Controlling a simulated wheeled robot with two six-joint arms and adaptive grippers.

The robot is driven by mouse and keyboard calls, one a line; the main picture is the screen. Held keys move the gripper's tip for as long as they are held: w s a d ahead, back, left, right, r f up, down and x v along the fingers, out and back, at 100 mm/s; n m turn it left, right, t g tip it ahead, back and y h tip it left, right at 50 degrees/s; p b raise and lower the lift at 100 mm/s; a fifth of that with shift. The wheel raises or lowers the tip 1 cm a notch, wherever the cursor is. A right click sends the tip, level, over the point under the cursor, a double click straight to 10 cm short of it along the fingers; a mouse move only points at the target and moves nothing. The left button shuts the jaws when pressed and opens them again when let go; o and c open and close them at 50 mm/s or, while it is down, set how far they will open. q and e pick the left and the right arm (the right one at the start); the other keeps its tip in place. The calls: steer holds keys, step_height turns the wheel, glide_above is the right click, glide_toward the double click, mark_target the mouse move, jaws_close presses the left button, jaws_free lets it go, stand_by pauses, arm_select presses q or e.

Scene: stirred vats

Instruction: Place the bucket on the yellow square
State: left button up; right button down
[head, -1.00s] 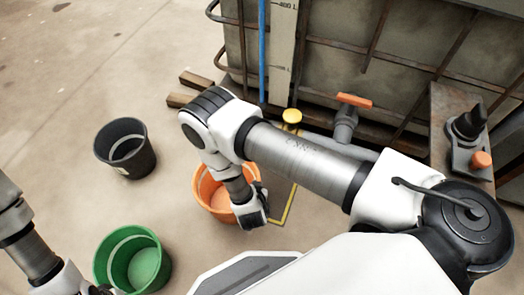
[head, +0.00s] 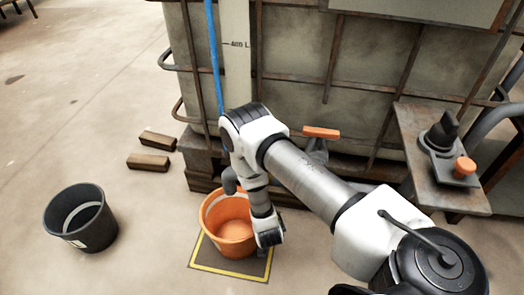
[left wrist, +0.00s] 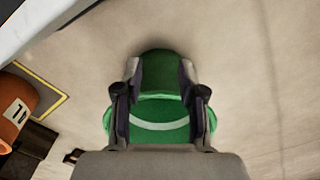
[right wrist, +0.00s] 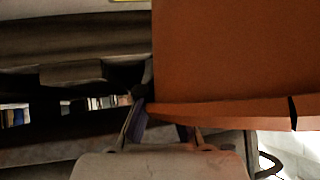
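The orange bucket (head: 228,235) stands upright over the yellow-outlined square (head: 228,273) in the head view; I cannot tell whether its base touches the floor. It also shows at the left edge of the left wrist view (left wrist: 12,110). My right gripper (head: 268,236) is at the bucket's right side, and the bucket's wall (right wrist: 235,55) fills much of the right wrist view. The rim partly hides the right fingers (right wrist: 162,122), so their closure is unclear. My left gripper (left wrist: 160,92) has its fingers spread above a green bucket (left wrist: 160,132).
A black bucket (head: 82,222) stands on the floor at the left. Wooden blocks (head: 150,160) lie near the large caged tank (head: 290,65) behind. Open floor lies between the black and orange buckets.

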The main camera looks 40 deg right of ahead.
steer(key=c, duration=1.3)
jaws_free()
steer(key=shift+r, duration=0.1)
steer(key=shift+s+a+r+p, duration=0.15)
steer(key=shift+r+p, duration=0.15)
steer(key=s+a+r+n+g+y+p, duration=0.1)
steer(key=s+a+r+n+g+p, duration=0.1)
steer(key=s, duration=0.5)
steer(key=s+a+r+n+g+y+p, duration=0.1)
steer(key=s+a+r+n+g+y, duration=0.1)
steer(key=s+r, duration=0.4)
steer(key=s+a+r+n+g+y+p, duration=0.2)
steer(key=s+a+r+n+g, duration=0.1)
steer(key=s, duration=0.5)
steer(key=shift+s+a+r+n+g+p, duration=0.2)
steer(key=shift+a+r, duration=0.1)
steer(key=shift+a, duration=0.4)
steer(key=shift+s+a+r+n+g+p, duration=0.1)
steer(key=shift+s+a+r+n+g, duration=0.15)
steer(key=shift+a, duration=0.4)
